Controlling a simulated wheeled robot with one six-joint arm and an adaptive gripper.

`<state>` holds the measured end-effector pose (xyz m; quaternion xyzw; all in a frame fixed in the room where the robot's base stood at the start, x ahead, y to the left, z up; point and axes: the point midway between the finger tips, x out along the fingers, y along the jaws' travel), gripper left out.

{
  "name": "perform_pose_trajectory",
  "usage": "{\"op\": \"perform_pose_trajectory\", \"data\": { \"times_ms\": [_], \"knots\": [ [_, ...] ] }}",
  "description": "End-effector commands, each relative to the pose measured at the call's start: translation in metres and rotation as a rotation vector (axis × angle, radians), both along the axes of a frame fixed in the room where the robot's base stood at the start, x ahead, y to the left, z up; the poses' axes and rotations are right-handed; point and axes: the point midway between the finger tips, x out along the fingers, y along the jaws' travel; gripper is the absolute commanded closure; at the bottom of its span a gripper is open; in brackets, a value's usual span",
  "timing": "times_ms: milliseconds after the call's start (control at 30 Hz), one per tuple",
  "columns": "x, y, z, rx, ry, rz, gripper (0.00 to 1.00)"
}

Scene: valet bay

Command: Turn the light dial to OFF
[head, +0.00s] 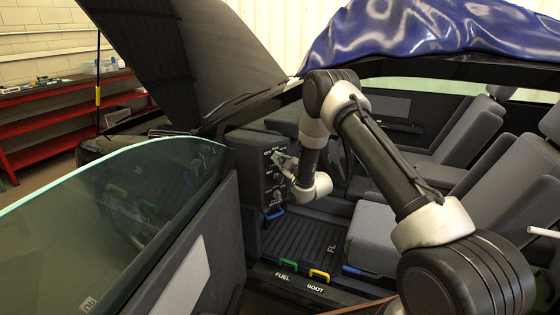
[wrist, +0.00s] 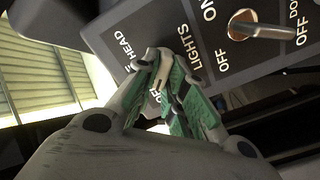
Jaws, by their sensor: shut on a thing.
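The dark control panel (head: 267,180) stands at the front of the car's cabin in the head view. In the wrist view its face (wrist: 150,28) carries white lettering: HEAD, LIGHTS, ON and OFF. My gripper (wrist: 168,60) is shut at the light dial, its green-padded fingers closed around it. The fingers hide nearly all of the dial, so its pointer cannot be read. Part of a label shows between the fingers. In the head view my gripper (head: 284,164) reaches the panel from the right, near its upper part.
A metal toggle switch (wrist: 265,30) sticks out beside the dial. Below the panel are a blue handle (head: 274,213), a green FUEL lever (head: 288,264) and a yellow BOOT lever (head: 319,274). The open door's glass (head: 120,215) stands at left; grey seats (head: 385,235) are at right.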

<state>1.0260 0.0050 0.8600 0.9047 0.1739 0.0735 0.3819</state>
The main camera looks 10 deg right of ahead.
Motion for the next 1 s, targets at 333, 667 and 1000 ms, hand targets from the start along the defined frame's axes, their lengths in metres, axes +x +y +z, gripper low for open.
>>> {"op": "perform_pose_trajectory", "data": {
  "times_ms": [333, 667, 1000],
  "knots": [
    [-0.001, 0.000, -0.002, -0.004, 0.002, 0.000, 1.00],
    [0.000, 0.000, -0.001, -0.002, 0.001, 0.000, 0.66],
    [-0.028, -0.011, -0.001, -0.001, 0.003, 0.001, 0.66]
  ]
}}
